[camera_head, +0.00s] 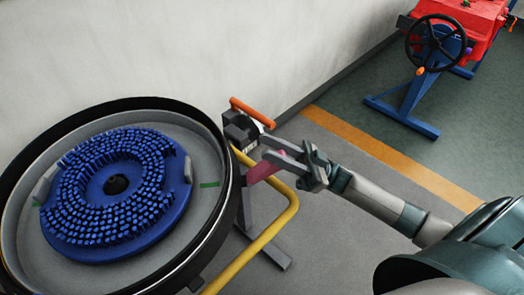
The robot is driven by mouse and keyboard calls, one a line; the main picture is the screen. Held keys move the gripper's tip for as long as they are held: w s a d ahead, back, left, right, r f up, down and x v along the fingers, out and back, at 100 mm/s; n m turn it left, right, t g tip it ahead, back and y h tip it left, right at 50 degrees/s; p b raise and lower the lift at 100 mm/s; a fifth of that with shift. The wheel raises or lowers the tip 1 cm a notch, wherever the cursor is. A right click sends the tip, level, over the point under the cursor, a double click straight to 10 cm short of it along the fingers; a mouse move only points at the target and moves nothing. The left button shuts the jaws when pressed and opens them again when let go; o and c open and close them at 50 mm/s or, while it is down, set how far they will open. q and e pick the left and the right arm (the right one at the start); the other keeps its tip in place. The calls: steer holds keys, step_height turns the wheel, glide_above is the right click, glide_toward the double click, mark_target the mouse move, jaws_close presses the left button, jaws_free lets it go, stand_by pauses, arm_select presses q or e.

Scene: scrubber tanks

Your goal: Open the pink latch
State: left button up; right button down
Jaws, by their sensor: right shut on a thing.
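The pink latch (263,169) shows in the head view beside the right rim of the round scrubber tank (218,205). My right gripper (276,151) reaches in from the right and is shut on the pink latch. Its fingers cover part of the latch, so its exact pose is hard to tell. My left gripper is not in view.
A blue brush disc (112,190) lies inside the tank. An orange handle (252,112) on a dark bracket and a yellow curved bar (283,222) stand close to my gripper. A red machine with a black handwheel (436,43) stands at the back right. The floor between is clear.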

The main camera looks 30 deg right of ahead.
steer(key=shift+s+d+f+b, duration=0.15)
steer(key=shift+d+f+b, duration=0.05)
steer(key=shift+d, duration=0.2)
steer(key=shift+s+d+f+b, duration=0.15)
steer(key=shift+d+b, duration=0.05)
steer(key=shift+d, duration=0.2)
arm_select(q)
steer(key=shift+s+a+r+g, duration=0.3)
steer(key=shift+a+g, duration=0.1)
arm_select(e)
steer(key=shift+s+d+f, duration=0.1)
steer(key=shift+d+f, duration=0.05)
steer(key=shift+d, duration=0.05)
steer(key=c, duration=1.4)
jaws_free()
steer(key=shift+d, duration=0.1)
steer(key=shift+o, duration=0.3)
steer(key=shift+s+d, duration=0.1)
steer(key=shift+s, duration=0.1)
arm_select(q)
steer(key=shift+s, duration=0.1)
arm_select(e)
steer(key=shift+f, duration=0.1)
steer(key=shift+w+f, duration=0.1)
